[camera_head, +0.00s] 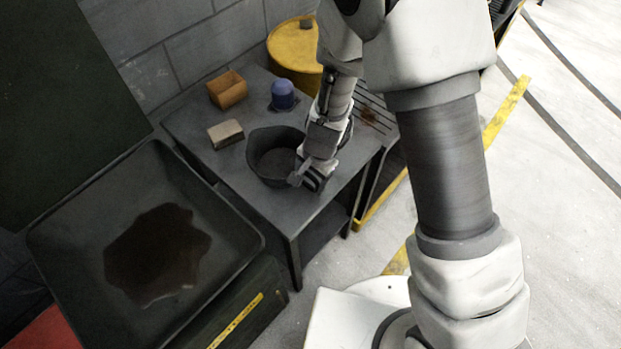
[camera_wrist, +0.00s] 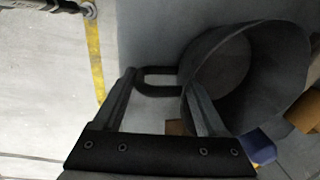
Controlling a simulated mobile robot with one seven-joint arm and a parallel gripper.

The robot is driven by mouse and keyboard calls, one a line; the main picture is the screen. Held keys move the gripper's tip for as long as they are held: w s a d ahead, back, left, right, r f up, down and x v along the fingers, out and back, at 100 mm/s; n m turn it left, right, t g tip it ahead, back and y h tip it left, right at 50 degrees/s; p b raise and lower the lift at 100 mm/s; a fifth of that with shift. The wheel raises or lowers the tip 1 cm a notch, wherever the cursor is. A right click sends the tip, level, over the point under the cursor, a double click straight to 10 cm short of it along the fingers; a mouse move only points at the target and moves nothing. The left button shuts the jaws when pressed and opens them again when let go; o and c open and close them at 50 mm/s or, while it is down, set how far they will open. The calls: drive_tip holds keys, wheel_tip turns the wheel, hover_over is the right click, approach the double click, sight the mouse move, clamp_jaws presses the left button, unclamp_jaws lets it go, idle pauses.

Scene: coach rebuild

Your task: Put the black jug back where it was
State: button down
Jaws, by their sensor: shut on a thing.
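The black jug (camera_head: 268,173) is upright at the front of the grey metal table. I cannot tell whether its base touches the top. My gripper (camera_head: 306,178) is at its right side in the head view, partly hidden by my own wrist. In the wrist view the jug (camera_wrist: 225,62) lies to the right, and its looped handle is between the fingertips of my gripper (camera_wrist: 160,82). My gripper is shut on the handle.
The table (camera_head: 202,153) also holds a tan block (camera_head: 225,134), an open orange-brown box (camera_head: 228,90) and a blue-capped object (camera_head: 283,95) behind the jug. A yellow drum (camera_head: 293,48) stands behind. A dark tray with a brown stain (camera_head: 75,225) is at the left.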

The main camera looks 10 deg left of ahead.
drive_tip(key=shift+f, duration=0.15)
unclamp_jaws()
